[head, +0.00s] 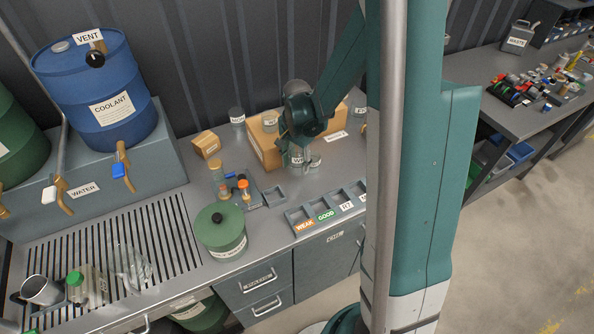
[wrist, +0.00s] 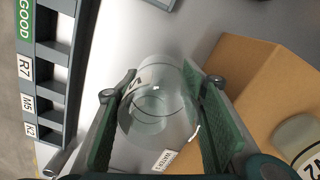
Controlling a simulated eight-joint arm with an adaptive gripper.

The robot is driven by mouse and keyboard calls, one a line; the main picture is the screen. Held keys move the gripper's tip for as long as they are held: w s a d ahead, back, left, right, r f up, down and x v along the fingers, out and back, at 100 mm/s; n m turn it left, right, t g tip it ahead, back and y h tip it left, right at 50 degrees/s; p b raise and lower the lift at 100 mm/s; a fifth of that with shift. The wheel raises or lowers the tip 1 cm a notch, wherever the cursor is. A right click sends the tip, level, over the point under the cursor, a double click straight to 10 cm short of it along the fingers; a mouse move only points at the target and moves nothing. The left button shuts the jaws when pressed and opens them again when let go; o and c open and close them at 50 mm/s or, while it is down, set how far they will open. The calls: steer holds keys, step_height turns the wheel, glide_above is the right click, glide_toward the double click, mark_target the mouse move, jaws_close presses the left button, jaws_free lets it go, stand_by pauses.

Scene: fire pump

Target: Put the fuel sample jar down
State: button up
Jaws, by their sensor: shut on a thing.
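A clear glass jar, apparently the fuel sample jar, sits between my gripper's two green finger pads in the wrist view (wrist: 158,108). It looks empty or holds something colourless. In the head view my gripper (head: 298,150) is over the bench, just in front of the cardboard box, and partly hides the jar. I cannot tell whether the jar touches the bench top.
A labelled compartment rack (head: 325,207) lies along the bench's front edge; it also shows in the wrist view (wrist: 52,70). The cardboard box (head: 266,142) stands close behind the jar. A green lidded can (head: 221,232) stands to the left. Bare bench shows between box and rack.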

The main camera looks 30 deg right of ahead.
mark_target(297, 148)
steer(key=shift+f, duration=2)
steer(key=shift+f+b, duration=0.15)
steer(key=shift+b, duration=0.15)
steer(key=o, duration=0.6)
steer(key=shift+c, duration=0.2)
steer(key=shift+o, duration=0.6)
steer(key=shift+r, duration=0.2)
steer(key=shift+r+p, duration=0.6)
steer(key=shift+r, duration=5.3)
steer(key=shift+r, duration=0.1)
